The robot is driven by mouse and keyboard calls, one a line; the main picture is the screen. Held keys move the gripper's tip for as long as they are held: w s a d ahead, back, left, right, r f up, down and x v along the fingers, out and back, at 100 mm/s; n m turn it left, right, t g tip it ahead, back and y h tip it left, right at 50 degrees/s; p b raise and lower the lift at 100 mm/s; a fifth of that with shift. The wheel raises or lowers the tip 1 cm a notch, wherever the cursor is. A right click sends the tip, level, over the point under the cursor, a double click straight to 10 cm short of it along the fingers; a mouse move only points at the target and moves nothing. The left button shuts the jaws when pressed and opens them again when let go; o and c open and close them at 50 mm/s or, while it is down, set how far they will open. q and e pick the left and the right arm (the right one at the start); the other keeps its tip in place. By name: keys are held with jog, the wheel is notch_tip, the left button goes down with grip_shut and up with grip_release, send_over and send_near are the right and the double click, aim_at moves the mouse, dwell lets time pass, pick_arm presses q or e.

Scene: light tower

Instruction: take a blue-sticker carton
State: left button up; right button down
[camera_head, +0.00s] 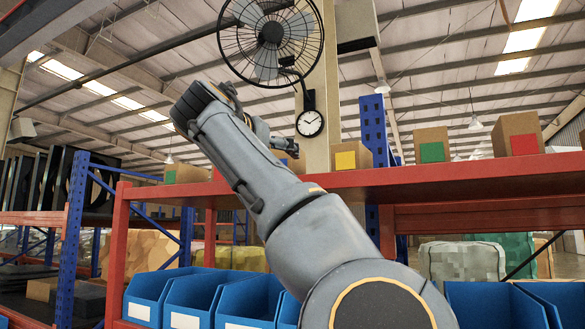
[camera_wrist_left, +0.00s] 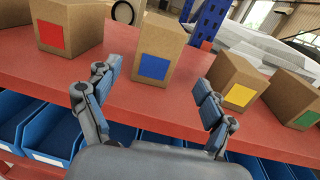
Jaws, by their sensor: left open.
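The blue-sticker carton (camera_wrist_left: 159,50) stands upright on the red shelf (camera_wrist_left: 150,106) in the left wrist view, its blue sticker facing me. My left gripper (camera_wrist_left: 155,80) is open, with one finger on each side of the carton's front and no clear contact seen. In the head view my left arm reaches up across the middle, and its gripper (camera_head: 272,138) is partly hidden by the arm. The blue-sticker carton (camera_head: 294,164) shows there only in part behind it. My right gripper is in neither view.
On the shelf, a red-sticker carton (camera_wrist_left: 70,27) stands left of the blue one; a yellow-sticker carton (camera_wrist_left: 235,80) and a green-sticker carton (camera_wrist_left: 297,95) stand to the right. Blue bins (camera_head: 160,295) sit below the shelf. A blue rack post (camera_head: 374,130) rises behind.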

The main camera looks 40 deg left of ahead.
pick_arm(q)
jog(key=p+x, duration=0.2)
jog(key=x, duration=0.4)
jog(key=shift+w+a+p, duration=0.2)
jog(key=shift+w+p, duration=0.1)
jog(key=shift+p, duration=0.05)
jog(key=shift+w+a+r, duration=0.1)
jog(key=shift+w+r, duration=0.05)
jog(key=shift+w, duration=0.05)
jog(key=w+r+p, duration=0.1)
jog(key=p, duration=0.1)
jog(key=shift+w+a+p, duration=0.1)
jog(key=shift+a+p, duration=0.2)
jog(key=shift+a, duration=0.05)
jog(key=p+x, duration=0.1)
jog(key=x, duration=0.2)
jog(key=shift+a+f+p, duration=0.1)
jog(key=shift+f+p, duration=0.1)
jog(key=shift+p, duration=0.2)
jog(key=shift+w+f, duration=0.1)
jog(key=shift+f, duration=0.1)
jog(key=shift+r, duration=0.15)
jog(key=c, duration=1.3)
jog(key=shift+c, duration=0.2)
